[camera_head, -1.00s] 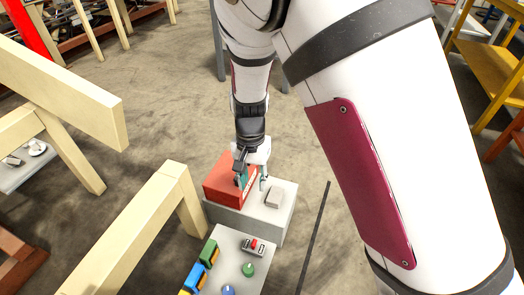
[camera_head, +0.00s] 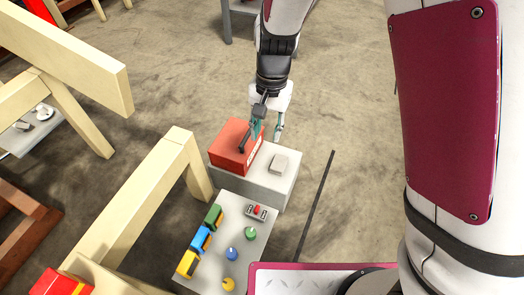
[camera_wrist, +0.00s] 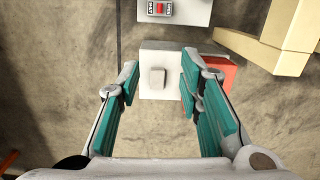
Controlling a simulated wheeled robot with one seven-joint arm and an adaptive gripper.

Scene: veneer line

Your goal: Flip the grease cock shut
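No part is clearly recognisable as the grease cock. A small red switch (camera_head: 257,211) on a dark labelled plate sits at the far end of the light grey panel (camera_head: 262,232). The switch also shows at the top of the wrist view (camera_wrist: 159,8). My gripper (camera_head: 266,130) is open and empty, above the grey block (camera_head: 264,188) behind that panel. In the wrist view its two fingers (camera_wrist: 160,92) are spread on either side of a small grey raised piece (camera_wrist: 157,76) on that block. I see no contact with it.
A red box (camera_head: 232,147) stands on the block, close to my gripper. The panel carries green (camera_head: 250,233), blue (camera_head: 232,254) and yellow (camera_head: 229,284) knobs and several coloured units along its left edge. Pale wooden beams (camera_head: 140,205) stand left. Open floor lies right.

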